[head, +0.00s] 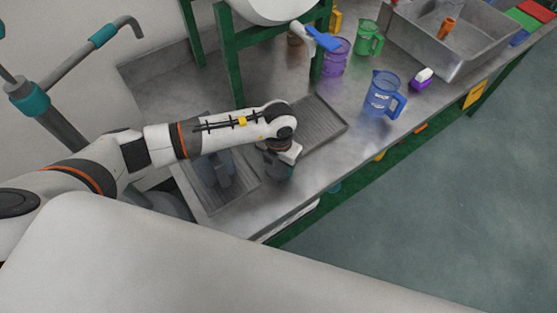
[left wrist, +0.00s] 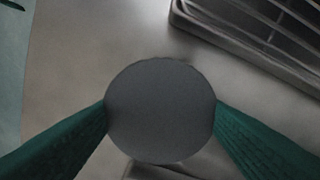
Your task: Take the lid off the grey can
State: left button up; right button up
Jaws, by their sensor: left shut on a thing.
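My left gripper (head: 280,172) is over the metal counter, between two ribbed trays. In the left wrist view its two green fingers (left wrist: 160,118) are shut on opposite sides of a round, flat, dark grey lid (left wrist: 160,105). The lid hides what is beneath it, so I cannot tell whether a can is under it. In the head view, the wrist mostly hides the held thing. A dark grey can-like shape (head: 217,168) stands in the left tray, partly behind my arm. My right gripper is not in view.
The right ribbed tray (head: 318,128) looks empty. A blue jug (head: 383,95), a purple jug (head: 335,58) and a green jug (head: 368,40) stand further along the counter (head: 345,165). A metal sink (head: 475,50) is at upper right. A green frame post (head: 229,60) rises behind my arm.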

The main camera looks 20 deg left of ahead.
aim_at(278, 166)
pick_arm(q)
jog(key=shift+f, duration=0.1)
jog(key=shift+f, duration=0.15)
jog(key=o, duration=1.1)
notch_tip(278, 166, up, 12)
jog(key=shift+r+b, duration=0.2)
jog(key=shift+b, duration=0.7)
jog(key=shift+s+f, duration=0.1)
jog(key=shift+s, duration=0.05)
